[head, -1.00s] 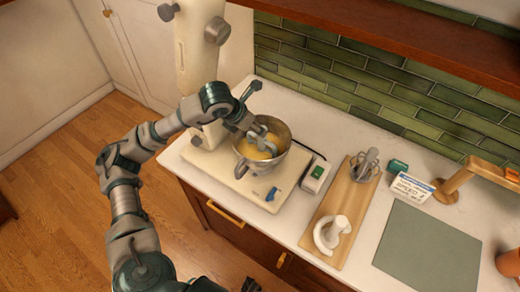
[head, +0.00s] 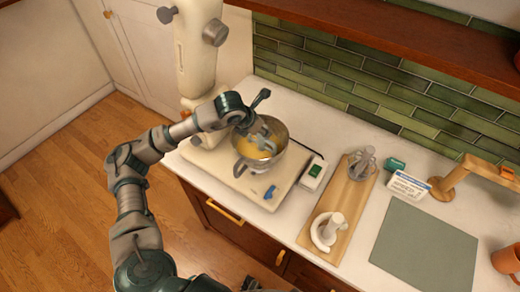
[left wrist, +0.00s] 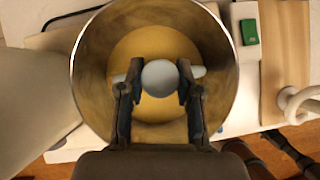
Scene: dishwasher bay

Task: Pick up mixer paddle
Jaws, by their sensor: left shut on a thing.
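The mixer paddle (head: 266,146) is a grey piece in the mixer's metal bowl (head: 280,158), over yellow batter. In the left wrist view its rounded pale grey top (left wrist: 158,75) sits between my fingers, with thin ends sticking out on both sides. My left gripper (head: 258,134) reaches down into the bowl from above and is shut on the paddle; its fingers also show in the left wrist view (left wrist: 160,88). The paddle's lower part is hidden. A dark part of what may be my right gripper (head: 262,288) shows at the bottom edge; its fingers are not clear.
The cream mixer (head: 200,50) has its head tilted up behind my arm. Right of the bowl are a small box with a green switch (head: 314,172), a wooden board (head: 345,198) with a whisk (head: 362,160) and white hook (head: 326,232), and a clear grey-green mat (head: 425,245).

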